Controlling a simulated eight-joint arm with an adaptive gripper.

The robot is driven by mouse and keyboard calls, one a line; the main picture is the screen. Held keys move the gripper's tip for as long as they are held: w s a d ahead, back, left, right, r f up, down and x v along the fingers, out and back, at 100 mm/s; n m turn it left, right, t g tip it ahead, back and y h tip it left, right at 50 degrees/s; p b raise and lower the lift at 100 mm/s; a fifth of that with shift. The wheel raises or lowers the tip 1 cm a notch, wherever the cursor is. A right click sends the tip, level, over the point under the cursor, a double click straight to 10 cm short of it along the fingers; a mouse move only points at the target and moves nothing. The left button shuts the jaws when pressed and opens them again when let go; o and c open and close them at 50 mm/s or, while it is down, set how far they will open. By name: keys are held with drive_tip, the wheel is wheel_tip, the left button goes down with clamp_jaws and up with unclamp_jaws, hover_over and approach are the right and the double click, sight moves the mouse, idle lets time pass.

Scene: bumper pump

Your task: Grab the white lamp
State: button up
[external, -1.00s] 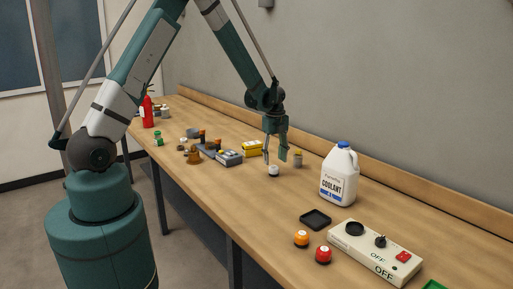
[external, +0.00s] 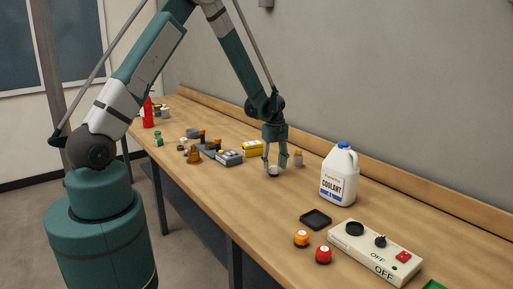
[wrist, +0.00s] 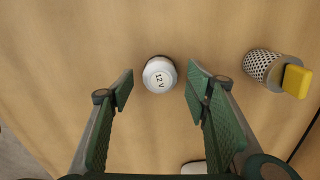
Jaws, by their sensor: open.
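The white lamp (wrist: 159,75) is a small round piece with a white top marked "12 V". In the wrist view it sits on the wooden bench between the fingertips of my gripper (wrist: 160,88), with a gap on each side. In the external view my gripper (external: 275,170) points straight down over the lamp (external: 273,171), its fingers down around it near the bench top. The fingers are open and hold nothing. The lamp is partly hidden by the fingers in the external view.
A white coolant jug (external: 339,177) stands further right on the bench (external: 200,178). A black tray (external: 315,221), an orange lamp (external: 301,239), a red lamp (external: 323,255) and a switch panel (external: 375,250) are nearer the camera.

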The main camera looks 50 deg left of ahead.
drive_tip(key=shift+f, duration=0.85)
drive_tip(key=c, duration=1)
